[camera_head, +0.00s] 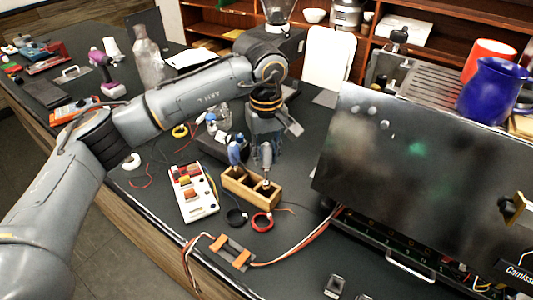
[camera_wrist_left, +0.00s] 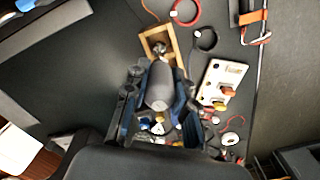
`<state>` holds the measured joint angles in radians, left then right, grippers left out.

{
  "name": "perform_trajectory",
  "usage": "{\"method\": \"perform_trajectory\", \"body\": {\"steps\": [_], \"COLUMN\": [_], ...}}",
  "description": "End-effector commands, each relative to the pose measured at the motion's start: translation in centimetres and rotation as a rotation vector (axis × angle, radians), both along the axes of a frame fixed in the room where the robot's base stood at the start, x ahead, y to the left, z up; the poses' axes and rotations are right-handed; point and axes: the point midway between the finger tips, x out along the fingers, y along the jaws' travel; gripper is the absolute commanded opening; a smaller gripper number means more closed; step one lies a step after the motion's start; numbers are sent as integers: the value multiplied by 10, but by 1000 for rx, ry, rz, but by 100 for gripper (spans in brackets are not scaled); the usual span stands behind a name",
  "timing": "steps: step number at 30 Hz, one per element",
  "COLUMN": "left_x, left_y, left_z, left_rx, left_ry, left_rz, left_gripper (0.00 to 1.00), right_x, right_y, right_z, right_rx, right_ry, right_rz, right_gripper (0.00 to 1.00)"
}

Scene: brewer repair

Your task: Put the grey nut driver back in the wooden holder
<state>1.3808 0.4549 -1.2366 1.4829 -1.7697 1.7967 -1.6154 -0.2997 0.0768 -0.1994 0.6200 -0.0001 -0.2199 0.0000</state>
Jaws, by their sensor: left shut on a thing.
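The grey nut driver (camera_head: 266,156) is upright in my left gripper (camera_head: 266,141), shaft pointing down over the right end of the wooden holder (camera_head: 236,187). In the left wrist view, the driver's grey handle (camera_wrist_left: 160,87) lies between the fingers of my left gripper (camera_wrist_left: 160,112), and its shaft runs towards the holder's opening (camera_wrist_left: 145,36). I cannot tell whether the tip is inside the holder or just above it. A blue-handled driver (camera_head: 235,152) stands at the holder's left end. My right gripper is not in view.
A white switch panel (camera_head: 200,205) lies left of the holder. Black and red wire rings (camera_head: 262,222) lie in front of it. A large dark brewer panel (camera_head: 400,165) stands to the right. An orange-and-black part (camera_head: 232,252) with cables lies near the front edge.

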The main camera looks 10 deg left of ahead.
Motion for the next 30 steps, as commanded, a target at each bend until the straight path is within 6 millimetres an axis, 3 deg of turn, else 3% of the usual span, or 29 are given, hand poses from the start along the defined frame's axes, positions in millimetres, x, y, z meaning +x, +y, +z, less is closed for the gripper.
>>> {"method": "perform_trajectory", "body": {"steps": [30], "left_x": [0], "left_y": [0], "left_z": [-31], "left_rx": [-1], "left_ry": [-1], "left_rz": [0], "left_gripper": [0], "right_x": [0], "right_y": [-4], "right_z": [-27], "right_rx": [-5], "right_ry": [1], "right_rz": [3], "right_gripper": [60]}}
